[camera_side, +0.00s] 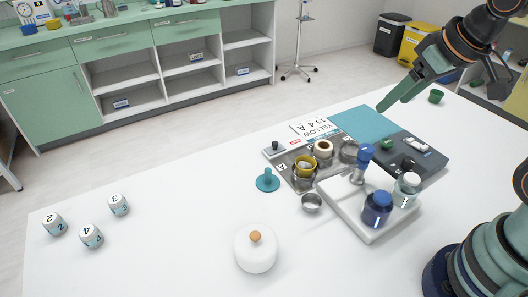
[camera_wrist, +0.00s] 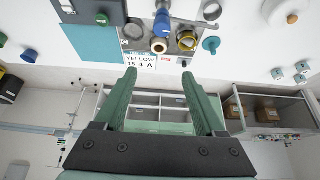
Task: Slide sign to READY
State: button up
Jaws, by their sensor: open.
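The slide sign appears to be the small pale grey plate with a dark knob (camera_side: 274,148), lying on the table left of the printed YELLOW card (camera_side: 313,127). In the wrist view the sign (camera_wrist: 168,59) shows a small red patch beside the card; its wording is too small to read. My gripper (camera_side: 392,103) is in the air over the far right part of the table, well apart from the sign. In the wrist view its two green fingers (camera_wrist: 160,70) are spread, with nothing between them.
A teal mat (camera_side: 362,122) and a dark tray (camera_side: 433,155) lie right of the card. A grey mat with jars, a white stand with a blue bottle (camera_side: 377,208) and a teal knobbed piece (camera_side: 267,180) are near the sign.

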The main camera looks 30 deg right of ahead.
jog(key=shift+c, duration=1.2)
jog(key=shift+w+r, duration=0.1)
jog(key=shift+w, duration=0.05)
jog(key=shift+c, duration=0.4)
jog(key=m+g, duration=0.5)
jog(key=m, duration=0.8)
send_over(276, 142)
notch_tip(276, 142, down, 11)
notch_tip(276, 142, down, 12)
jog(key=shift+a+r, duration=0.15)
jog(key=shift+r, duration=0.05)
grip_shut()
